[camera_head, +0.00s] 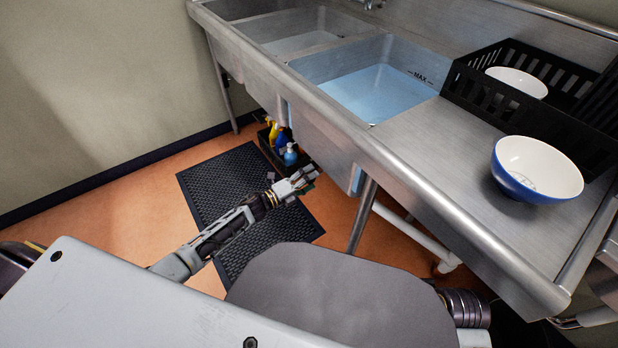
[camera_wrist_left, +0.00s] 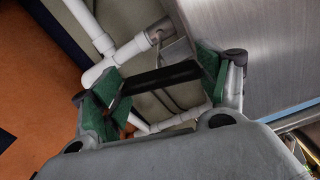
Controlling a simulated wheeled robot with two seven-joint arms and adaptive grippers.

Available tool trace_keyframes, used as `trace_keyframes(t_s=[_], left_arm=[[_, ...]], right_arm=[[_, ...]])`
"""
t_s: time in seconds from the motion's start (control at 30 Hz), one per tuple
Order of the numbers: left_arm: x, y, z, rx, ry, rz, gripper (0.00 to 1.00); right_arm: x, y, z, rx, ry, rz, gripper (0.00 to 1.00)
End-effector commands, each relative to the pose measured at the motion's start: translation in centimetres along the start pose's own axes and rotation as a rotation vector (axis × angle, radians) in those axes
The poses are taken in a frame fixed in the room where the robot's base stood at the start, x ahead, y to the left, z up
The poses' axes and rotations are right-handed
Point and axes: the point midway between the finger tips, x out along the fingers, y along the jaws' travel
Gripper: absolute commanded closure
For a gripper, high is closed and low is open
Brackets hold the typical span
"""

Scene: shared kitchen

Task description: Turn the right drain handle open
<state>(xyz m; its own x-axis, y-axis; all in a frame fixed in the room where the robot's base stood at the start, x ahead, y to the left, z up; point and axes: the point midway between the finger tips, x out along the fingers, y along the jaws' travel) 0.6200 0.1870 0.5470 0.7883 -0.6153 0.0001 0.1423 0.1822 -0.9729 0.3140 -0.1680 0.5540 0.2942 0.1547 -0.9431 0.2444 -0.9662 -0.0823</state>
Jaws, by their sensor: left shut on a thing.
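My left gripper (camera_head: 304,181) reaches low under the front of the steel sink, near the rightmost basin (camera_head: 376,92), which holds bluish water. In the left wrist view, its two green-padded fingers (camera_wrist_left: 160,82) are shut on a black bar-shaped drain handle (camera_wrist_left: 166,77). The handle lies crosswise between the pads, slightly tilted. A metal rod (camera_wrist_left: 158,38) shows just beyond it. In the head view the handle is hidden under the sink, and where it joins the drain cannot be told. My right gripper is not in view.
White pipes (camera_wrist_left: 128,50) run close to the left fingers, and the steel underside (camera_wrist_left: 262,50) is at their right. A sink leg (camera_head: 362,216) stands right of the gripper. Bottles (camera_head: 290,155) sit behind it by a black mat (camera_head: 222,185). A bowl (camera_head: 517,190) and rack (camera_head: 482,103) are on the counter.

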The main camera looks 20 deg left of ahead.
Motion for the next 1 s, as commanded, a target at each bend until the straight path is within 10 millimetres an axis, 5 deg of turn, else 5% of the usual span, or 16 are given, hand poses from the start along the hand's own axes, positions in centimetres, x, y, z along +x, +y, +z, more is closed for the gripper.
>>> trace_keyframes(t_s=[0.33,0.37,0.5,1.0], left_arm=[[-0.06,0.11,0.03,-0.002,-0.001,0.002,0.49],[-0.07,0.12,0.03,-0.002,-0.001,0.002,0.23],[-0.06,0.1,0.02,-0.002,0.0,0.002,0.05],[-0.22,0.05,-0.01,-0.001,0.0,0.001,0.04]], right_arm=[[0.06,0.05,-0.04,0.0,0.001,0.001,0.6],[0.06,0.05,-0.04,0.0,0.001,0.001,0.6],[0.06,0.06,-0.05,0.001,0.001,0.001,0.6],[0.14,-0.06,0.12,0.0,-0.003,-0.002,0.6]])
